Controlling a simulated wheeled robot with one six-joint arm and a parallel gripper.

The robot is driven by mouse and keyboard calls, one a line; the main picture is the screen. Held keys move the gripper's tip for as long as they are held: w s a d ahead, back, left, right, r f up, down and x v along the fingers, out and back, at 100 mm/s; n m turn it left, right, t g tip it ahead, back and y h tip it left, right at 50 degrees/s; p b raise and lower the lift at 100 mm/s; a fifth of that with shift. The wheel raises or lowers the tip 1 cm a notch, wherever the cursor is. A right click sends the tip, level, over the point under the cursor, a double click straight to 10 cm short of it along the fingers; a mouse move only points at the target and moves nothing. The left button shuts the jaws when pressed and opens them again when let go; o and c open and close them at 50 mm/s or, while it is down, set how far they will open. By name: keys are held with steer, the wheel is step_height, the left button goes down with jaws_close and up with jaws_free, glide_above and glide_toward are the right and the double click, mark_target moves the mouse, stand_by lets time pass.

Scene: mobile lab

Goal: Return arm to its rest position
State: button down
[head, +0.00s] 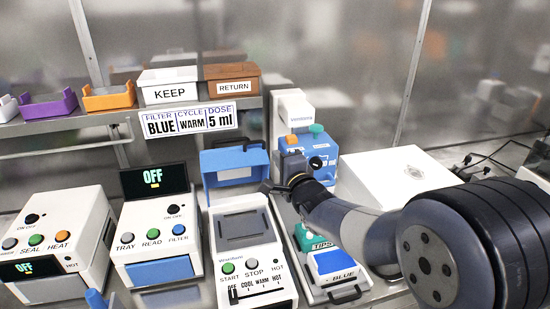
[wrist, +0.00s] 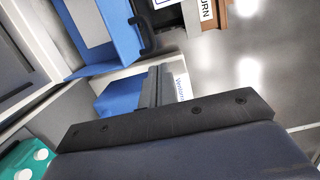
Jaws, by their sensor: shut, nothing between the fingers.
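My arm reaches in from the right of the head view, over the right part of the bench. My gripper (head: 275,188) is at its far end, between the open blue lid (head: 235,163) of the Warmform machine and the blue-and-white dispenser (head: 308,155). In the wrist view my gripper (wrist: 160,72) has its fingers together with nothing between them. It is held above the bench and appears apart from the machines. Part of the dispenser is hidden behind the gripper and wrist.
The tips station (head: 308,240) with a blue tray (head: 336,262) lies below my forearm. A white box (head: 395,172) stands close behind it. The shelf (head: 60,122) at the left holds KEEP (head: 170,92) and RETURN (head: 233,87) boxes. Open air lies above the machines.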

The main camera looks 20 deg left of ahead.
steer(key=shift+r+b+v, duration=0.15)
steer(key=shift+b+v, duration=0.05)
steer(key=shift+v, duration=1.1)
steer(key=shift+r+b+v, duration=0.15)
steer(key=shift+b+v, duration=0.05)
steer(key=shift+v, duration=1.15)
steer(key=shift+w+a, duration=0.1)
